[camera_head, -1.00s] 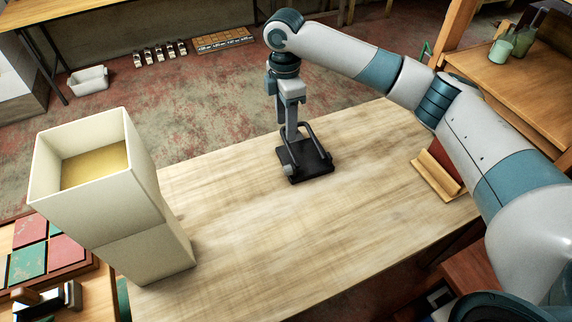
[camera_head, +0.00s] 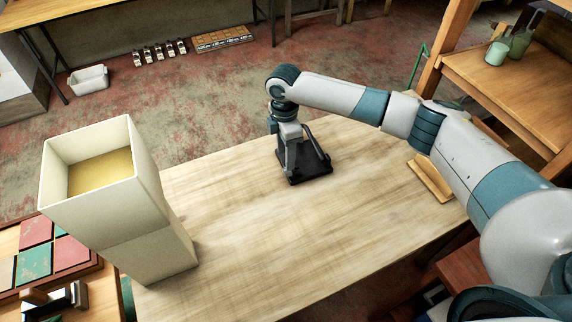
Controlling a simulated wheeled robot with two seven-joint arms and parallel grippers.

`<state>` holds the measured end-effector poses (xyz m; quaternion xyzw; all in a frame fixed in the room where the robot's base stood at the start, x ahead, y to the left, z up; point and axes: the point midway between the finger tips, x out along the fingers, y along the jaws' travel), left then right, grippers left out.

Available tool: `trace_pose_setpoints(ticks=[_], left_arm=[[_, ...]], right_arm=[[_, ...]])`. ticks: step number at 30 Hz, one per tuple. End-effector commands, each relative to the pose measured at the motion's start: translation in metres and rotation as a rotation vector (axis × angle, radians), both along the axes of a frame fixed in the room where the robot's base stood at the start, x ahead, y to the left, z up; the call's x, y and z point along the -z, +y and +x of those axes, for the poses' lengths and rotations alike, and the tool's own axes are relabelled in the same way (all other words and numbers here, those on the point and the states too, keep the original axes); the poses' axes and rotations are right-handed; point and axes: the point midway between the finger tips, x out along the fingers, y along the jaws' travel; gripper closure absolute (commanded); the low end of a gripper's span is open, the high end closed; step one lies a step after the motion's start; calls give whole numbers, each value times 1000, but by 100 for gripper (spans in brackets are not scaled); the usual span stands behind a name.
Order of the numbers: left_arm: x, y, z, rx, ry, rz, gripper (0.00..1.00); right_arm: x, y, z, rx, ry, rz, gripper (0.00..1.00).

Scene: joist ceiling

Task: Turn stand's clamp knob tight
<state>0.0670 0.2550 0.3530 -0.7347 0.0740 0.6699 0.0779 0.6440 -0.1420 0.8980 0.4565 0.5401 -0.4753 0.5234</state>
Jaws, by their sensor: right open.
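The stand (camera_head: 318,167) is a small black stand with a flat base and a raised frame, on the wooden table near its far edge. My right gripper (camera_head: 289,168) points down at the left side of the stand, its fingers low by the base. It is open. The clamp knob cannot be made out; the gripper covers the left side of the stand. I cannot tell whether the fingers touch it. My left gripper is not in view.
A tall cream box (camera_head: 150,255) stands on the table's left end. A small wooden piece (camera_head: 430,178) lies at the right, under my right arm. The wooden tabletop (camera_head: 260,235) is clear in front of the stand.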

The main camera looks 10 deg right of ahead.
Motion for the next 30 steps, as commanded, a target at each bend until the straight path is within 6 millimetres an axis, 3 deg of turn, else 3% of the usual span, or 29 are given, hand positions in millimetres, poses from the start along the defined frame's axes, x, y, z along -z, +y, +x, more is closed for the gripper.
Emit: trace_pose_setpoints(ticks=[6,12,26,30], left_arm=[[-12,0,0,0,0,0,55],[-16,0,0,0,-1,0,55],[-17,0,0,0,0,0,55],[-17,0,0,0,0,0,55]], right_arm=[[36,0,-2,0,3,-1,55],[59,0,-2,-1,1,-1,55],[68,0,-2,-1,-1,0,55],[68,0,-2,-1,-1,0,89]])
